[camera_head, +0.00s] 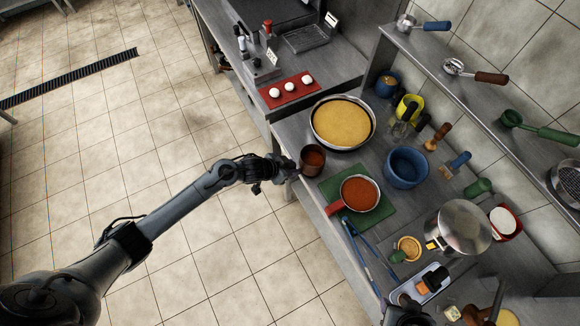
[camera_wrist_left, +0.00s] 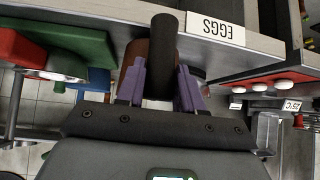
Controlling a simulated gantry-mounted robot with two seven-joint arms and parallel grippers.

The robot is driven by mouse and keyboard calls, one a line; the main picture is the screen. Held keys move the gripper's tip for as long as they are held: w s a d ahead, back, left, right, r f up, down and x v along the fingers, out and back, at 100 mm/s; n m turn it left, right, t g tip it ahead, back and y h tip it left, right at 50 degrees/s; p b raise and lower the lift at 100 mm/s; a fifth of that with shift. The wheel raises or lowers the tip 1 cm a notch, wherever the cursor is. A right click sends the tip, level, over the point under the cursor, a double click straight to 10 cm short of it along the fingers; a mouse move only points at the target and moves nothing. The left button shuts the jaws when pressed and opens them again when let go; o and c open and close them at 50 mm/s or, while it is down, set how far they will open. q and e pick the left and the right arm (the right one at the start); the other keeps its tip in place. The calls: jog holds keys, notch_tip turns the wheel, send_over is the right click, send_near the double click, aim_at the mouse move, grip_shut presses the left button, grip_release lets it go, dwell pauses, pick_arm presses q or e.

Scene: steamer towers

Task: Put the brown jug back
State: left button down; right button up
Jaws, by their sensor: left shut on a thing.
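The brown jug (camera_head: 313,158) has a reddish-brown filling and is upright at the counter's front edge, left of the green board. I cannot tell whether it rests on the counter or is held just above it. My left gripper (camera_head: 290,168) is shut on its dark handle. In the left wrist view the dark handle (camera_wrist_left: 163,50) stands between the purple fingers, with the brown jug's body (camera_wrist_left: 129,67) partly hidden behind. Part of my right gripper (camera_head: 405,314) shows at the bottom edge; its fingers are unclear.
A pan with a yellow filling (camera_head: 342,123) stands behind the jug. A red-handled pan of sauce (camera_head: 359,194) sits on a green board (camera_head: 380,213) to the right. A blue pot (camera_head: 406,168) stands farther back. An EGGS label (camera_wrist_left: 216,28) is on the counter edge.

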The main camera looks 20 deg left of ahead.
pick_arm(q)
jog(key=shift+f+b, duration=0.35)
jog(key=shift+f, duration=0.1)
dwell(0.4)
jog(key=c, duration=0.7)
grip_release()
jog(key=shift+c, duration=0.2)
jog(key=shift+o, duration=0.5)
jog(key=shift+f, duration=0.15)
jog(key=shift+s+a+r, duration=0.25)
jog(key=shift+s+r, duration=0.1)
jog(key=shift+r, duration=0.15)
jog(key=p+v, duration=0.1)
jog(key=v, duration=0.8)
jog(key=shift+s+a, duration=0.15)
jog(key=shift+s, duration=0.15)
jog(key=shift+r, duration=0.15)
